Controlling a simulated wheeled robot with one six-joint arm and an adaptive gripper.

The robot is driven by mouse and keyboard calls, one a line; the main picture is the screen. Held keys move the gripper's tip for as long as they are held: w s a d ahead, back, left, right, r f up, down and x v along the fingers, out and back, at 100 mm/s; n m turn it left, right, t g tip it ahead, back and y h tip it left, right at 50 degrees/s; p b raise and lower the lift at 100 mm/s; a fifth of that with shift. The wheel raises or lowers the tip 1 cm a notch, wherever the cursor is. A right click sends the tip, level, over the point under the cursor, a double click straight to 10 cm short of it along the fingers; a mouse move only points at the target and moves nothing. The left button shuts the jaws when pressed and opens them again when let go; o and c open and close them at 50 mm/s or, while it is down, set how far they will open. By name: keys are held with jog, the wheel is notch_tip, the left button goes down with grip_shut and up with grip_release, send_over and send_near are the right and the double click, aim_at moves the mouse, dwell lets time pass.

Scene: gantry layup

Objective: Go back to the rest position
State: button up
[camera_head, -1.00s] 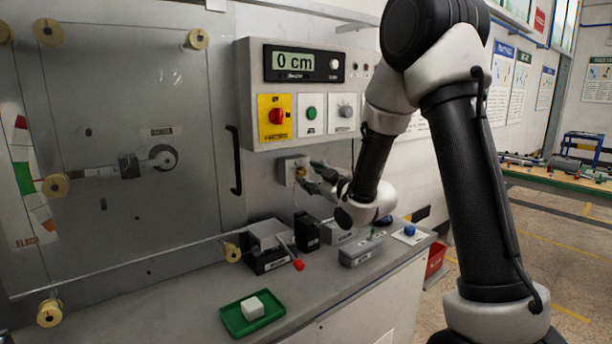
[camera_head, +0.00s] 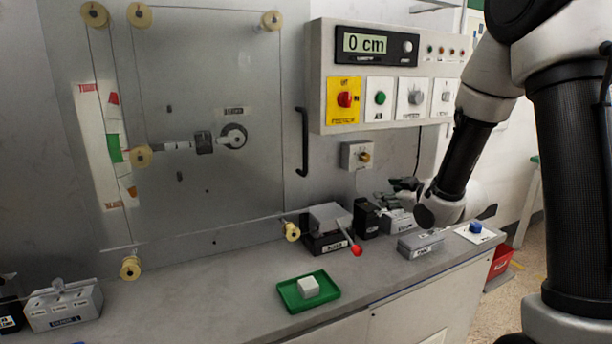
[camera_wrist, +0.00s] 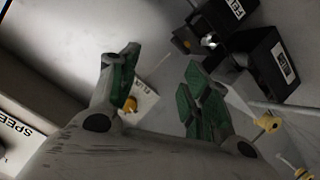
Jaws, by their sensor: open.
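My gripper (camera_head: 403,190) is over the back right of the grey bench, below the control box and to the right of the small wall box with a brass knob (camera_head: 365,157). In the wrist view my gripper (camera_wrist: 160,85) shows two fingers with green pads spread well apart, with nothing between them. My arm reaches in from the right in the head view.
The control box (camera_head: 318,75) reads 0 cm. A black box with a red-tipped lever (camera_head: 356,249), a grey box (camera_head: 420,244), a blue button (camera_head: 475,228) and a green tray (camera_head: 325,299) with a white block (camera_head: 309,287) stand on the bench. The bench front is mostly clear.

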jog(key=s+d+f+m+g+h, duration=0.1)
jog(key=f, duration=0.1)
jog(key=s+d+f+g+h, duration=0.1)
jog(key=s+f+g, duration=0.1)
jog(key=s+d+f+m+g, duration=0.1)
jog(key=s+d+f, duration=0.1)
jog(key=shift+s+f+m+h, duration=0.1)
jog(key=shift+f+m+h, duration=0.2)
jog(key=shift+f+h, duration=0.1)
jog(key=s+d+m+g+h, duration=0.2)
jog(key=s+d+m+g, duration=0.15)
jog(key=s, duration=0.55)
jog(key=s+r+m+g, duration=0.1)
jog(key=s+r, duration=0.6)
jog(key=s, duration=0.3)
jog(key=s+r+m+g, duration=0.1)
jog(key=s+r+m, duration=0.1)
jog(key=s+r, duration=0.5)
jog(key=s, duration=0.4)
jog(key=shift+s+d+r, duration=0.15)
jog(key=shift+d+r, duration=0.05)
jog(key=shift+d, duration=0.15)
jog(key=shift+s+r, duration=0.1)
jog(key=shift+r, duration=0.4)
jog(key=shift+c, duration=0.5)
